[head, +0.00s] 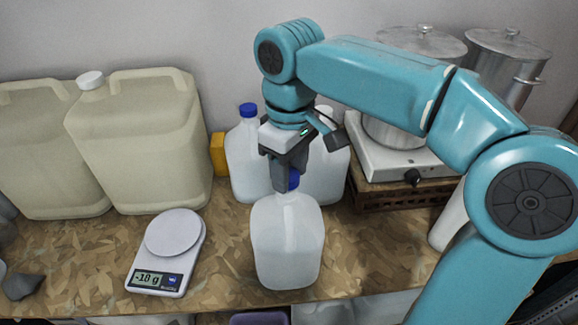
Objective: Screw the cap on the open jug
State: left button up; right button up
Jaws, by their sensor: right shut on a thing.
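The jug (287,245) is white and translucent and stands upright near the front edge of the bench. A blue cap (294,180) shows at its neck, between the fingers of my right gripper (289,182). The right gripper points down from above and is shut on the cap. The cap sits at the jug's mouth; the fingers hide most of it, so I cannot tell how far it is threaded. My left gripper is not in view.
Behind stand another jug with a blue cap (248,110) and a further jug (325,170). Large beige canisters (145,140) stand at left, a kitchen scale (170,245) in front of them. A white hot plate (400,155) with metal pots is at right.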

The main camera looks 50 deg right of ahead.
jog(key=shift+s, duration=0.15)
dwell(0.3)
jog(key=shift+f, duration=0.25)
jog(key=shift+w+f+b, duration=0.3)
jog(key=shift+b, duration=0.05)
jog(key=shift+s+f+b, duration=0.1)
jog(key=shift+f+b, duration=0.25)
jog(key=shift+f, duration=0.25)
dwell(1.4)
jog(key=m, duration=0.3)
jog(key=shift+a+m+p, duration=0.1)
jog(key=shift+m+p, duration=0.25)
jog(key=shift+m, duration=0.05)
jog(key=shift+a+m, duration=0.1)
jog(key=shift+m, duration=0.9)
